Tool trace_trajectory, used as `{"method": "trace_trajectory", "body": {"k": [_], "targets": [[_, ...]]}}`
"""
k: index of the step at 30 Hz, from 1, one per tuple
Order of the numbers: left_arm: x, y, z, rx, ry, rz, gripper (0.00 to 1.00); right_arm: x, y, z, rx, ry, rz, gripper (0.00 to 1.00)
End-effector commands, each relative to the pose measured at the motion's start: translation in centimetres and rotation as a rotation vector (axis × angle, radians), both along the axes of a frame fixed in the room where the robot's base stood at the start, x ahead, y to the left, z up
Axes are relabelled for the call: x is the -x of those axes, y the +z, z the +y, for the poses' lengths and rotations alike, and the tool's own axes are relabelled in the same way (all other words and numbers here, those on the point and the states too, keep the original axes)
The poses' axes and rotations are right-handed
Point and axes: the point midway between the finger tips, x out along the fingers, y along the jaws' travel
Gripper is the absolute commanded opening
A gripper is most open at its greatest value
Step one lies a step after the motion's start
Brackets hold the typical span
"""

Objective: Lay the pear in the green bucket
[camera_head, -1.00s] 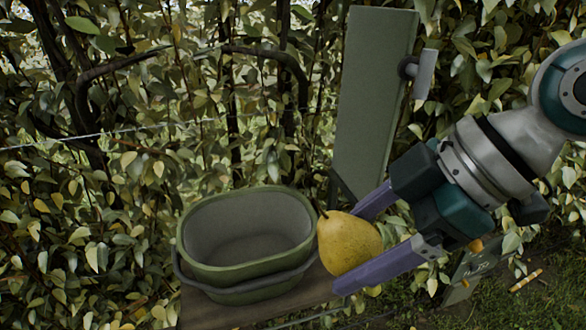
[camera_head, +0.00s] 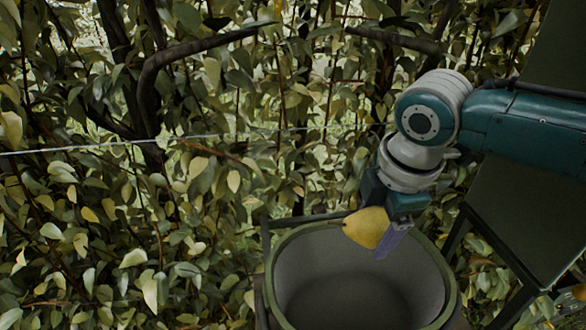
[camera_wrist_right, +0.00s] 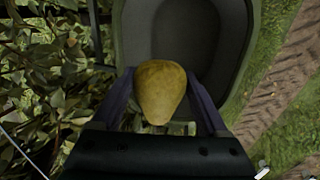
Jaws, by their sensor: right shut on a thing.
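The yellow pear (camera_head: 366,227) is between the fingers of my right gripper (camera_head: 388,232), which is shut on it. In the head view the pear shows in front of the far rim of the green bucket (camera_head: 446,262), near the rim's middle. The right wrist view shows the pear (camera_wrist_right: 160,90) between both purple fingers, with the bucket (camera_wrist_right: 245,60) beyond it. The bucket's grey inside looks empty where it shows. My left gripper is in neither view.
A leafy hedge (camera_head: 200,200) fills the back, with a thin wire and dark bent branches across it. A green panel (camera_head: 500,215) on a dark frame stands at the right. Grass and a track (camera_wrist_right: 280,85) show in the wrist view.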

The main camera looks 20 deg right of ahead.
Motion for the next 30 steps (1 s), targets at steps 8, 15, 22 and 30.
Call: {"method": "trace_trajectory", "body": {"k": [8,15,22,30], "targets": [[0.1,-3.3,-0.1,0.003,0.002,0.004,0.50,0.0,-3.1,0.0,-0.002,0.000,-0.001,0.12],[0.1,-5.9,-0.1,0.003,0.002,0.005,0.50,0.0,-5.6,0.0,-0.002,0.000,-0.001,0.12],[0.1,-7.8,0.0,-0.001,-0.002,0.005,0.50,0.0,-8.0,0.0,-0.002,-0.001,-0.001,0.12],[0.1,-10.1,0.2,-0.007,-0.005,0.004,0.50,0.0,-11.0,0.1,-0.002,0.000,0.000,0.12]]}}
